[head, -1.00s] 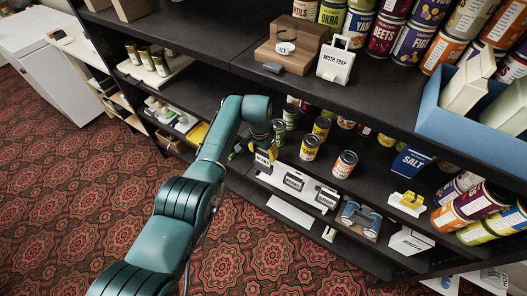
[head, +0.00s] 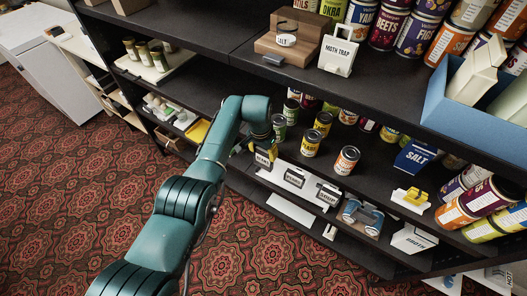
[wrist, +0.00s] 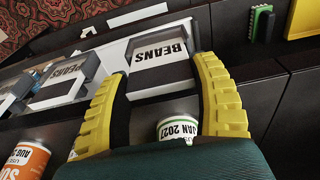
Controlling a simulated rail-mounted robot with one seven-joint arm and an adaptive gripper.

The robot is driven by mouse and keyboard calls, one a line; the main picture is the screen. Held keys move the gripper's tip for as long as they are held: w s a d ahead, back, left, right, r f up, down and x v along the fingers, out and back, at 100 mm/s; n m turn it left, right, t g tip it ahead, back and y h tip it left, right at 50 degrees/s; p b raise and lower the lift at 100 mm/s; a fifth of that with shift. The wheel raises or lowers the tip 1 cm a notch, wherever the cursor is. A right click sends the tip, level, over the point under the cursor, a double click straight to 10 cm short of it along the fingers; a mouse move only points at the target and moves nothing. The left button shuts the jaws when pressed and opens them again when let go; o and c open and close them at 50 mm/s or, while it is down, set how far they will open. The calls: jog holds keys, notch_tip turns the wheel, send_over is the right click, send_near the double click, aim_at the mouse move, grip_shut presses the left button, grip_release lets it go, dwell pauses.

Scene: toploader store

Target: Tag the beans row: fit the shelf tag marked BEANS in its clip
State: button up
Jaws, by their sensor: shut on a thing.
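The BEANS tag (wrist: 160,62), a white card with black lettering on a dark grey holder, sits between my gripper's yellow fingers (wrist: 163,75) in the wrist view. It reads upside down there. In the head view my gripper (head: 263,152) is at the left end of a row of tags on the lower shelf's front edge, with the BEANS tag (head: 262,159) at its tip. My gripper is shut on the tag. Whether the tag is seated in a clip or only against the edge, I cannot tell.
Another tag (head: 294,178) and a third (head: 327,195) stand to the right along the edge. Several cans stand behind, including an orange one (head: 347,160). A white can (wrist: 178,128) is close below the tag in the wrist view. The upper shelf (head: 390,110) overhangs.

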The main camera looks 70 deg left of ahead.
jog(key=shift+f+b, duration=0.75)
jog(key=shift+f, duration=0.15)
jog(key=o, duration=1.2)
notch_tip(320, 180, up, 12)
jog(key=s+d, duration=0.1)
